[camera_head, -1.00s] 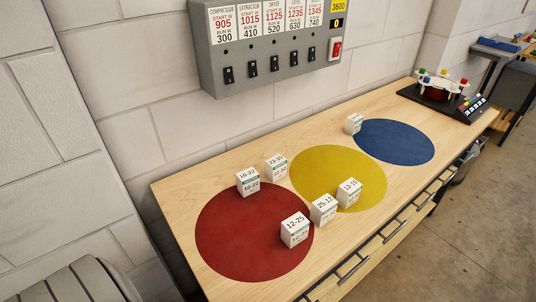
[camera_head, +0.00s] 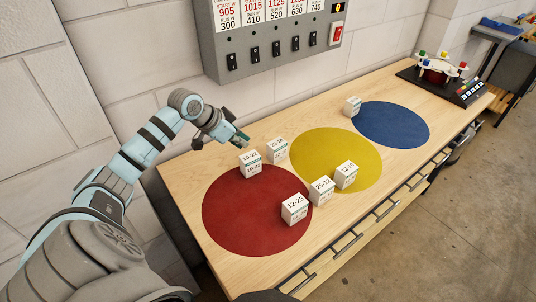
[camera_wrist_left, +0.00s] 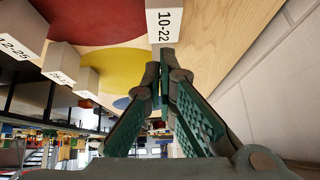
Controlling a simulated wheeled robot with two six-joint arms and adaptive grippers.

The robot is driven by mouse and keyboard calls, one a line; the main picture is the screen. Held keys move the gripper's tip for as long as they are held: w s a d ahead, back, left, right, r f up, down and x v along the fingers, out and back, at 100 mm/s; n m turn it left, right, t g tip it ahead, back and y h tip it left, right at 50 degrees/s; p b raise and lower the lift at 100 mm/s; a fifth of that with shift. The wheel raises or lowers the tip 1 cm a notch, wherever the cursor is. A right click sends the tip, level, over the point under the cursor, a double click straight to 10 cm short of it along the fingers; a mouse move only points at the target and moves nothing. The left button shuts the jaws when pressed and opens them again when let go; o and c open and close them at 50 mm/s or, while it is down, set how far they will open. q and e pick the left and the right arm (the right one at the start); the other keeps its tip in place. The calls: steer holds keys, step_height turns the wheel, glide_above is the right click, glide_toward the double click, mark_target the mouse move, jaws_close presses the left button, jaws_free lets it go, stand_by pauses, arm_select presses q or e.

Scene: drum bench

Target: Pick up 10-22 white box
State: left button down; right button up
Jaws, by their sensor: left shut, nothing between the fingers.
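The white box labelled 10-22 (camera_head: 250,164) sits at the upper edge of the red circle (camera_head: 255,215) on the wooden bench. It also shows in the left wrist view (camera_wrist_left: 163,22), just beyond the fingertips. My left gripper (camera_head: 242,138) is above the bench, just behind and above the box, on the wall side. Its green fingers (camera_wrist_left: 160,62) come together at the tips, shut and empty, apart from the box as far as I can tell. My right gripper is out of view.
A second white box (camera_head: 277,151) stands close to the right of the 10-22 box. Boxes 12-25 (camera_head: 295,209), 25-12 (camera_head: 321,191) and another (camera_head: 346,174) stand in front. A grey switch panel (camera_head: 270,40) hangs on the wall above. The bench's left back corner is bare.

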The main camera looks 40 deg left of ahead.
mark_target(250, 164)
arm_select(q)
steer(key=shift+w+d+r+n, duration=0.35)
steer(key=shift+w+r+n, duration=0.05)
steer(key=shift+w+r, duration=0.15)
steer(key=shift+w+d+f, duration=0.1)
steer(key=shift+w+f, duration=0.1)
steer(key=x, duration=0.9)
steer(key=shift+d+r+b, duration=0.15)
steer(key=shift+b, duration=0.15)
